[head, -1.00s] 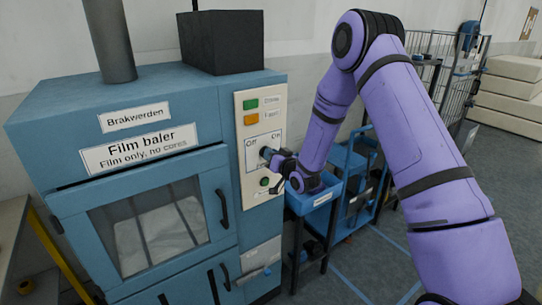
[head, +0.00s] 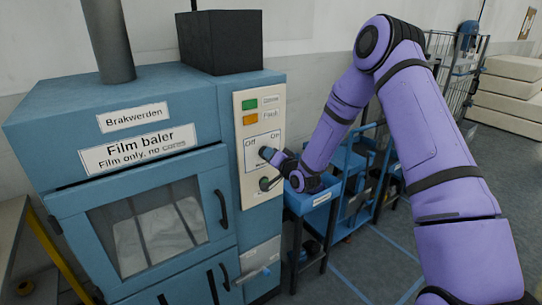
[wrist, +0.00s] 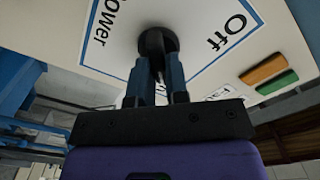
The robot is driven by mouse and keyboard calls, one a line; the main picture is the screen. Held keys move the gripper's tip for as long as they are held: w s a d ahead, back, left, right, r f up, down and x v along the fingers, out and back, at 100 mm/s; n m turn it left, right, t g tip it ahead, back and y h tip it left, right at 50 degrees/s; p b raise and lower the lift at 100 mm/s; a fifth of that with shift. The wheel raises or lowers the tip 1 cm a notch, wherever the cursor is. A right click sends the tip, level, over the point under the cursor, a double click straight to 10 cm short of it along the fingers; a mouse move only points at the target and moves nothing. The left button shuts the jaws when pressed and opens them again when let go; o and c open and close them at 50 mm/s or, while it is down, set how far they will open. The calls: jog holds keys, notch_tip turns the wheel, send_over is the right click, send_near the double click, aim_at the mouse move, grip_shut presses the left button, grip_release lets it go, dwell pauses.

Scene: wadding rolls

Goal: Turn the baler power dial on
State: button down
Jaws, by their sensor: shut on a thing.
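The baler's power dial (wrist: 157,40) is a dark round knob on the cream control panel (head: 240,185). In the wrist view, the blue fingers of my gripper (wrist: 163,75) are shut on the dial. The "Off" label shows right of the dial there and "Power" to the left; "On" is not in that view. In the head view my gripper (head: 268,154) is against the panel, below and between the "Off" and "On" labels, and covers most of the dial. I cannot tell which way its pointer faces.
Green (head: 249,104) and orange (head: 250,118) indicators sit above the dial. The blue film baler (head: 160,188) fills the left, with a windowed door and black handles. A blue cart (head: 312,203) stands close right of the panel, under my wrist. Open floor lies at the right.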

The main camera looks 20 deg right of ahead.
jog(key=c, duration=1.1)
grip_release()
jog(key=v, duration=1)
jog(key=shift+s+d, duration=0.1)
jog(key=shift+s, duration=0.3)
